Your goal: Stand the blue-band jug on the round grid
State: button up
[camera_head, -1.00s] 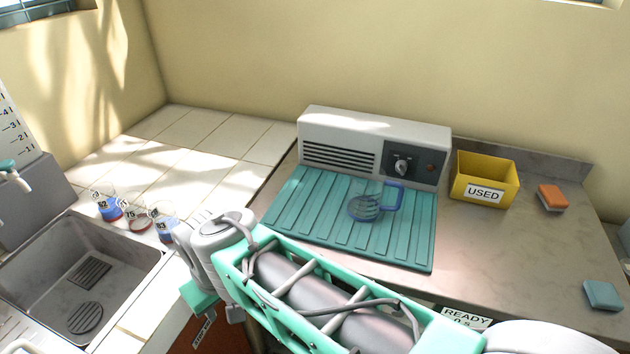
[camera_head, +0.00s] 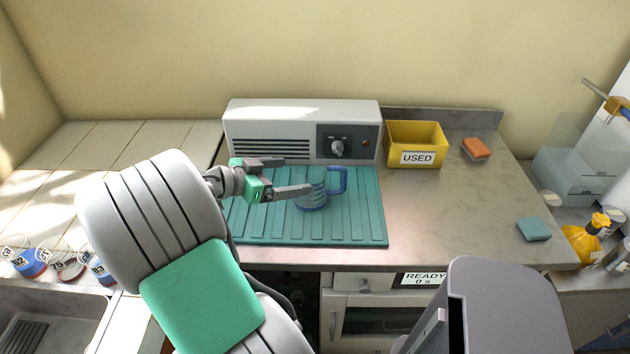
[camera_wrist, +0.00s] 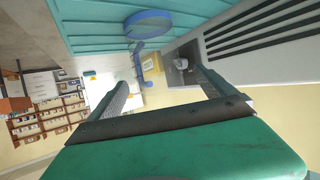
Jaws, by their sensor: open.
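The blue-band jug (camera_head: 318,181) is clear, with a blue band low down and a blue handle on its right. It stands upright on the teal ribbed mat (camera_head: 352,226). In the wrist view the jug (camera_wrist: 148,22) shows at the top edge, seen at a steep tilt. My gripper (camera_head: 298,176) is open and comes in from the left, low over the mat. Its fingertips point at the jug, with the nearer one close to the jug's left side. I cannot tell whether it touches. No round grid shows in the present views; the sink (camera_head: 75,320) is mostly cut off.
A white-grey box with a knob (camera_head: 302,116) stands behind the mat. A yellow USED bin (camera_head: 415,130), an orange sponge (camera_head: 476,148) and a teal sponge (camera_head: 533,229) are to the right. Labelled flasks (camera_head: 66,266) stand at the left.

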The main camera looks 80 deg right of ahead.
aim_at(320, 182)
jog(key=shift+o, duration=0.3)
jog(key=p+x, duration=0.1)
jog(key=x, duration=0.6)
jog(key=shift+s+d+f, duration=0.1)
jog(key=shift+s+f, duration=0.1)
jog(key=shift+s, duration=0.2)
jog(key=shift+c, duration=0.3)
jog(key=c, duration=1.4)
jog(key=shift+c, duration=0.2)
jog(key=shift+r, duration=0.15)
